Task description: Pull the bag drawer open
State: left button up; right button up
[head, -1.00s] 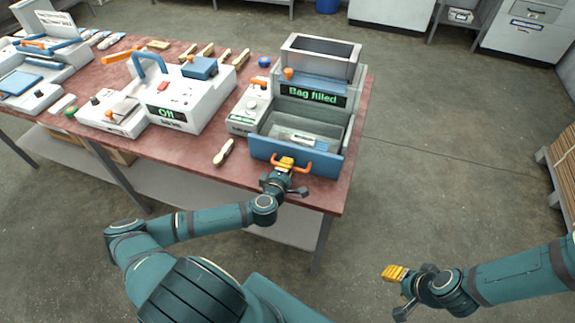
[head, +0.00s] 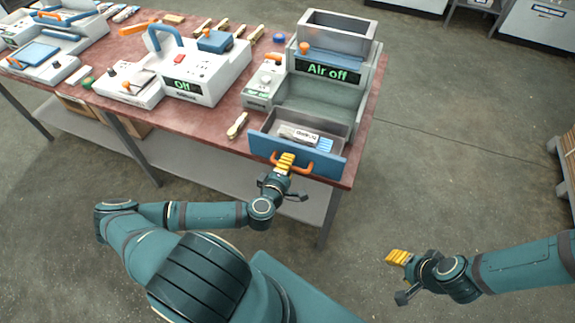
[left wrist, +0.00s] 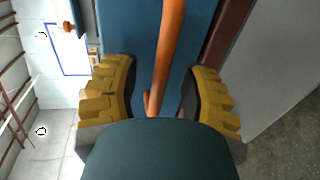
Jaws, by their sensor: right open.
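The bag drawer (head: 270,148) has a blue front and an orange handle (head: 318,170). It stands pulled out of the grey press (head: 352,92), its front at the table's front edge. A pale bag with dark lettering (head: 298,134) lies inside. My left gripper (head: 286,160) is at the handle. In the left wrist view the orange handle (left wrist: 170,50) runs between the two yellow fingers, with visible gaps on both sides, so the left gripper (left wrist: 160,100) looks open around it. My right gripper (head: 398,257) is open and empty, over the floor right of the table.
The press display (head: 328,70) reads "Air off". A white machine (head: 180,75) with a blue handle stands to the left on the red table (head: 205,130).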

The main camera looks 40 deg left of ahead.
pick_arm(q)
jog(key=v, duration=0.7)
jog(key=shift+s, duration=0.2)
jog(key=shift+r, duration=0.1)
dwell(0.4)
jog(key=s+d+f+m+g+h+b, duration=0.1)
jog(key=d+f+m+g+h+b, duration=0.1)
jog(key=d+m+g, duration=0.4)
jog(key=s+d+f+m+g+h+b, duration=0.1)
jog(key=d+f+m+g+h+b, duration=0.1)
jog(key=d+f+m+g+h, duration=0.2)
jog(key=d+m+g+h, duration=0.1)
jog(key=d+m+g, duration=0.2)
jog(key=d+m, duration=0.5)
jog(key=shift+d+f+m+h, duration=0.3)
jog(key=shift+d+f+m, duration=0.05)
jog(key=shift+d+m, duration=0.1)
